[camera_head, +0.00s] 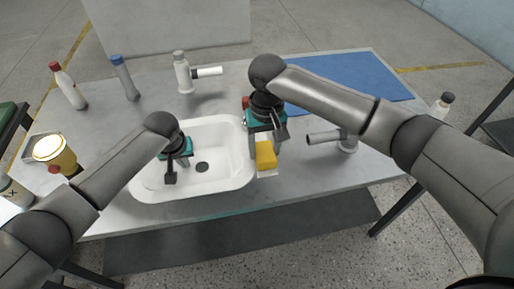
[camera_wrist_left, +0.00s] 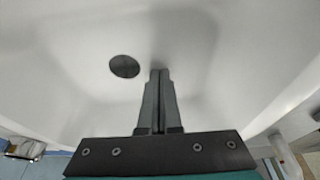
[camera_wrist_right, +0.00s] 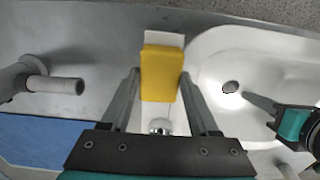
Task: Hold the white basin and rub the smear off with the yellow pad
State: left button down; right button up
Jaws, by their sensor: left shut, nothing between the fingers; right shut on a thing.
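The white basin (camera_head: 226,181) sits in the worktop, with a dark round drain (camera_head: 202,167) in its floor. I cannot make out a smear in any view. My left gripper (camera_wrist_left: 159,75) is shut and empty, pointing down inside the basin on its left side; the head view shows it there too (camera_head: 173,172). The yellow pad (camera_head: 265,158) is just right of the basin, over a white flat piece (camera_head: 268,174). My right gripper (camera_wrist_right: 160,72) is shut on the pad, one finger on each side. The pad shows clearly in the right wrist view (camera_wrist_right: 161,75).
A grey pipe fitting (camera_head: 325,137) stands right of the pad, and a blue mat (camera_head: 350,80) lies behind. Bottles (camera_head: 125,78) and a white fitting (camera_head: 184,75) stand at the back.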

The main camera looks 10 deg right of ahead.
pick_arm(q)
jog(key=shift+s+a+f, duration=0.1)
jog(key=shift+f, duration=0.05)
pick_arm(e)
jog(key=shift+d+r, duration=0.15)
jog(key=shift+d, duration=0.15)
jog(key=shift+r, duration=3.9)
